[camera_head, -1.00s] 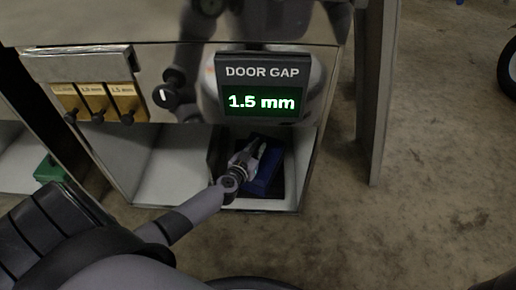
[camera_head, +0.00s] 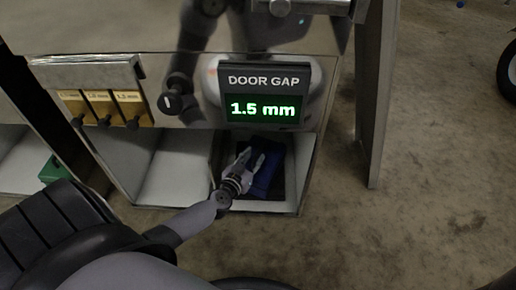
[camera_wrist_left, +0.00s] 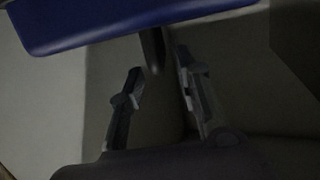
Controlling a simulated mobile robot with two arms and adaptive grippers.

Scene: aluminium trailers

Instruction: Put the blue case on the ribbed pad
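The blue case (camera_head: 267,172) lies in the right lower compartment of the metal cabinet, on a dark patch (camera_head: 277,192) that may be the ribbed pad. I cannot make out ribs. My left gripper (camera_head: 249,160) reaches into that compartment, at the left side of the case and partly in front of it. In the left wrist view the case (camera_wrist_left: 120,17) fills the top edge, with a short dark part (camera_wrist_left: 152,50) hanging below it. The left gripper's fingers (camera_wrist_left: 158,75) are apart there, with nothing clearly held between them. My right gripper is not in view.
A display (camera_head: 264,96) reading "DOOR GAP 1.5 mm" is above the compartment. A black knob (camera_head: 170,102) and several yellow tags (camera_head: 100,106) are to its left. The left compartment (camera_head: 172,172) looks empty. A green box (camera_head: 52,170) stands further left. A metal upright (camera_head: 372,110) is on the right.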

